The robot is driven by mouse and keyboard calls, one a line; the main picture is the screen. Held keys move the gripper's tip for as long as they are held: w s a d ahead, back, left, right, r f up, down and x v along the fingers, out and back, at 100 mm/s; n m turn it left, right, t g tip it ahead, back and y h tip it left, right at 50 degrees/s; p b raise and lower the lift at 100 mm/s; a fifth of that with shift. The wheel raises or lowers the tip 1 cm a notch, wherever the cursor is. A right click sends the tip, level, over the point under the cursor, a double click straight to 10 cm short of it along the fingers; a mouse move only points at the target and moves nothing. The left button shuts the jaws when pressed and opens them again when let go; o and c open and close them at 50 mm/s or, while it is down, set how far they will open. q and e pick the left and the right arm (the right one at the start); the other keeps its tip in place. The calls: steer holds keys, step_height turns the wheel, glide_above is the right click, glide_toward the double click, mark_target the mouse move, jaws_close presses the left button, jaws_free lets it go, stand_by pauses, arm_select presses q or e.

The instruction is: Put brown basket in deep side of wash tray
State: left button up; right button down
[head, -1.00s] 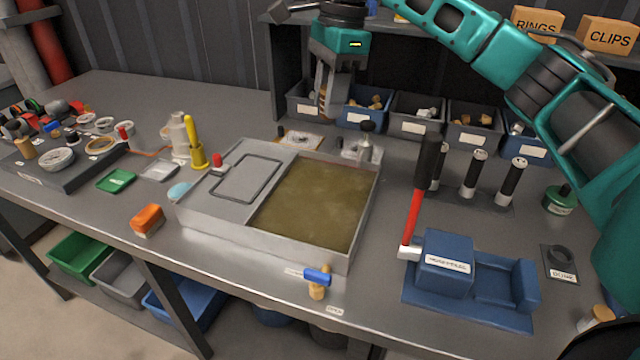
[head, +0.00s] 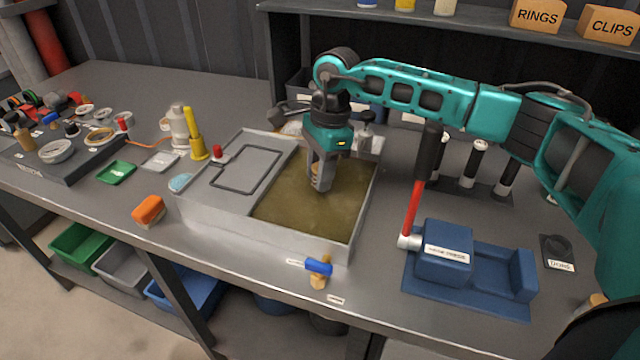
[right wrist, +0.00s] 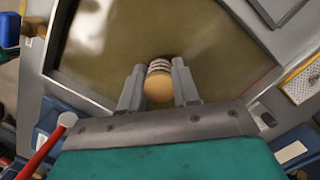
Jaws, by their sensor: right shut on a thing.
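The wash tray (head: 205,226) is a grey metal box on the bench. Its left side is a shallow flat shelf (head: 207,178), and its right, deep side holds murky brown-green liquid (head: 300,215). My right gripper (head: 320,182) points down over the far part of the deep side. It is shut on the brown basket (right wrist: 158,86), a small tan round piece with a light ribbed band, seen between the fingers in the right wrist view. The fingers hide most of it in the head view. I cannot tell whether it touches the liquid. My left gripper is out of view.
A blue fixture (head: 445,255) with a red-and-black lever (head: 415,205) stands right of the tray. A blue-headed valve (head: 319,267) sits at the tray's front. Bins stand behind.

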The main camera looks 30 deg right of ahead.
steer(key=shift+f, duration=1.75)
steer(key=shift+f, duration=0.2)
steer(key=c, duration=0.8)
jaws_free()
steer(key=shift+r, duration=0.1)
steer(key=r, duration=0.4)
steer(key=d+r, duration=0.1)
steer(key=r, duration=0.7)
steer(key=shift+s+d, duration=0.1)
steer(key=shift+d, duration=0.3)
